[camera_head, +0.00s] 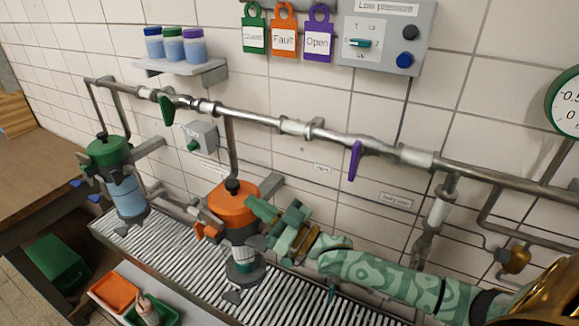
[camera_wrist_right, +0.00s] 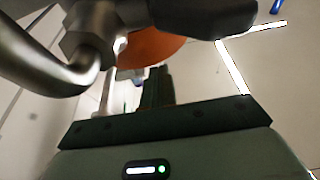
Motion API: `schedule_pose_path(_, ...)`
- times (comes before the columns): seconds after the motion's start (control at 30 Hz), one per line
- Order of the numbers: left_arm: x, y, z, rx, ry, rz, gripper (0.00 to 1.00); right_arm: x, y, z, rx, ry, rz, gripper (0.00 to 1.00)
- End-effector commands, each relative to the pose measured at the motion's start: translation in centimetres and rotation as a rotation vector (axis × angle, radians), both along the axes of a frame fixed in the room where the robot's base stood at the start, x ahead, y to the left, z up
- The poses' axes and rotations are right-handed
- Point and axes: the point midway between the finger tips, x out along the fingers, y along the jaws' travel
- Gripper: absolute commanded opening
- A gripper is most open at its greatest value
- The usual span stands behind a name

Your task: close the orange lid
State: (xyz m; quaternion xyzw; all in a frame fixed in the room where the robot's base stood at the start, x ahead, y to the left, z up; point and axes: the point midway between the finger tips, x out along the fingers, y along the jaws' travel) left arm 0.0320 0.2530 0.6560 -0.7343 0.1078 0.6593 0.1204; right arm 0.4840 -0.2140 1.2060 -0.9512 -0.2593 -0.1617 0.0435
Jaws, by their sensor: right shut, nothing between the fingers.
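The orange lid (camera_head: 232,205) sits on top of a strainer housing in the middle of the head view, with a dark knob (camera_head: 233,186) on its top. An orange clamp or handle (camera_head: 207,231) sticks out at its lower left. I cannot tell whether the lid is fully seated. My green right gripper (camera_head: 266,222) is shut and empty, close to the lid's right side; contact cannot be told. In the right wrist view part of the orange lid (camera_wrist_right: 150,48) shows beyond the right gripper's fingers (camera_wrist_right: 154,88). My left gripper is not in view.
A similar housing with a green lid (camera_head: 108,149) stands at left. A pipe (camera_head: 265,122) with a green and a purple handle (camera_head: 355,160) runs along the wall above. A slatted grate (camera_head: 180,262) lies below, with an orange tray (camera_head: 115,292) in front.

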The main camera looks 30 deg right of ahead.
Motion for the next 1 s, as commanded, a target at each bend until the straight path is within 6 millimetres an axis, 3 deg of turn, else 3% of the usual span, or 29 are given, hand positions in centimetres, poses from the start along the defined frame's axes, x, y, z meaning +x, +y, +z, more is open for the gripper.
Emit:
schedule_pose_path(0.67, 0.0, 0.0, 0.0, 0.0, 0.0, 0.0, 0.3, 0.0, 0.1, -0.1, -0.025, -0.015, -0.001, 0.0)
schedule_pose_path(0.77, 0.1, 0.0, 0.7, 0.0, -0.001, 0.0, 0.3, 0.1, 0.1, 0.8, -0.026, -0.016, -0.001, 0.0)
schedule_pose_path(0.97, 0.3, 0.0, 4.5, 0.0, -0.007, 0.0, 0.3, 0.7, -0.3, 4.8, -0.026, -0.018, -0.003, 0.0)
schedule_pose_path(1.0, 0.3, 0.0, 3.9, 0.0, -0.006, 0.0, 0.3, -0.1, -0.8, 3.8, -0.028, -0.012, -0.003, 0.0)
